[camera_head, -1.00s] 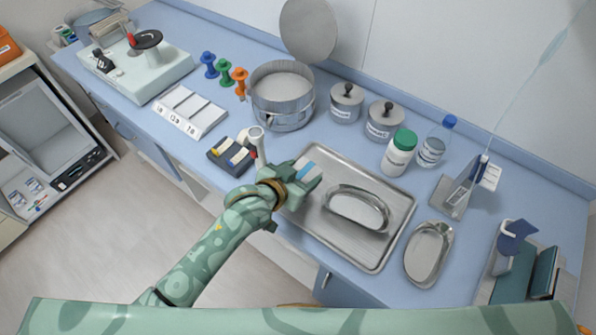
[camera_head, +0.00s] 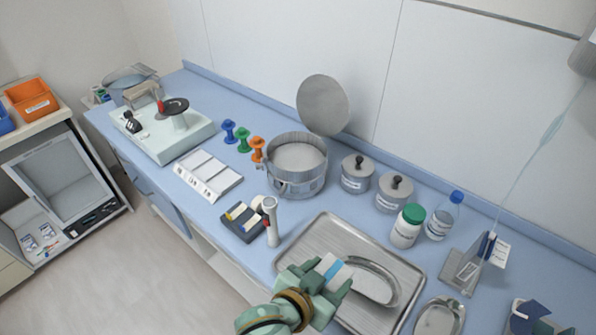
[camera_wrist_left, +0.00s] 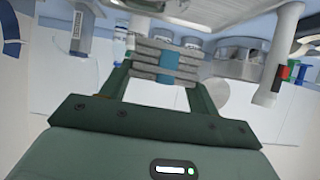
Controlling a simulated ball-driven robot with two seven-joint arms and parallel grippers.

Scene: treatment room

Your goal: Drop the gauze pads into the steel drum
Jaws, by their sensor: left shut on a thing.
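The gauze pads (camera_head: 334,271) are a small white stack with a blue band. My left gripper (camera_head: 330,274) is shut on them, above the steel tray and beside the kidney dish. In the left wrist view the layered stack (camera_wrist_left: 166,62) sits between the fingers (camera_wrist_left: 160,88), its blue band facing me. The steel drum (camera_head: 297,182) stands on the counter, up and left of the gripper and apart from it. Its round lid (camera_head: 323,104) is raised behind it, so the top is open. The inside looks plain grey. My right gripper is not in view.
The tray (camera_head: 300,236) holds a kidney dish (camera_head: 372,284). A white upright cylinder (camera_head: 271,222) and a dark box (camera_head: 240,226) stand in front of the drum. Lidded steel jars (camera_head: 356,173) are right of it; colored pegs (camera_head: 243,140) are left.

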